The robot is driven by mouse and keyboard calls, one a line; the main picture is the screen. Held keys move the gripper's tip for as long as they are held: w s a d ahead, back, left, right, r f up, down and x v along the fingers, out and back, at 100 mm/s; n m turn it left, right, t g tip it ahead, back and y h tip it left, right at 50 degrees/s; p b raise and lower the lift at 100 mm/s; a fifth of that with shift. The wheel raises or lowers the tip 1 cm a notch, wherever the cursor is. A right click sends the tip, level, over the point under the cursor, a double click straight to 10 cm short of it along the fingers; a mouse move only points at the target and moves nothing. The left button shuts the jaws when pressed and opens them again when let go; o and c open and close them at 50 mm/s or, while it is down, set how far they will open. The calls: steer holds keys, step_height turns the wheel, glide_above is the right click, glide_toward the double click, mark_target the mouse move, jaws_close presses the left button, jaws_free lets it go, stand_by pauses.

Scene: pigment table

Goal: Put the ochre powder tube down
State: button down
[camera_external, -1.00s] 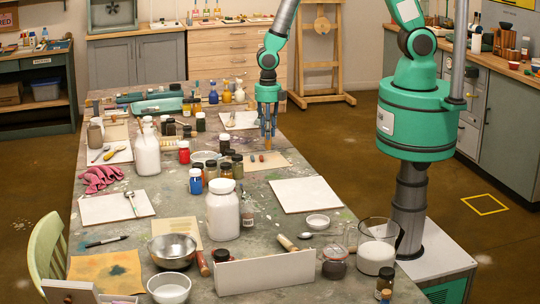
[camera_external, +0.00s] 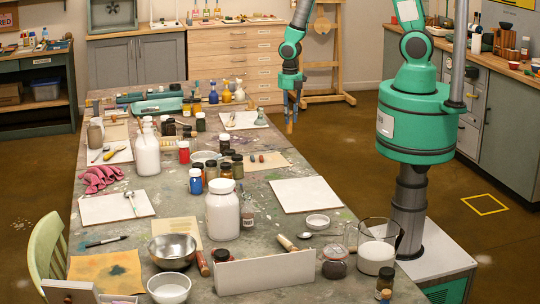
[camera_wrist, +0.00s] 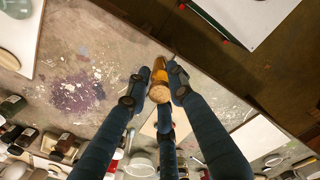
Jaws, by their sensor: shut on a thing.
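My gripper (camera_external: 290,102) is shut on the ochre powder tube (camera_external: 290,125), which hangs below the fingers near the table's right edge in the external view. In the wrist view, my gripper's fingertips (camera_wrist: 154,88) pinch the tube (camera_wrist: 159,70) from both sides. Its orange-brown glass and cork stopper (camera_wrist: 158,92) show between the fingers. The tube is above the table (camera_wrist: 105,50), close to its edge. The height of the gap under it is hard to tell.
In the external view, a white board (camera_external: 310,195) and a small flask (camera_external: 261,118) lie near the table's right side. Dark-lidded jars (camera_external: 225,168) cluster mid-table, with a large white jar (camera_external: 222,210) in front. Bare, paint-spattered tabletop shows in the wrist view.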

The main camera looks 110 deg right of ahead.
steer(key=shift+s, duration=0.1)
stand_by(0.3)
steer(key=w+d, duration=0.4)
steer(key=w, duration=0.3)
steer(key=w+d+f, duration=0.1)
steer(key=w+d, duration=0.3)
steer(key=w, duration=0.2)
steer(key=shift+w+d+f, duration=0.25)
steer(key=shift+w+f, duration=0.05)
steer(key=shift+w, duration=0.05)
steer(key=shift+f, duration=1.7)
steer(key=shift+f, duration=0.15)
steer(key=c, duration=1.5)
jaws_free()
steer(key=shift+c, duration=0.2)
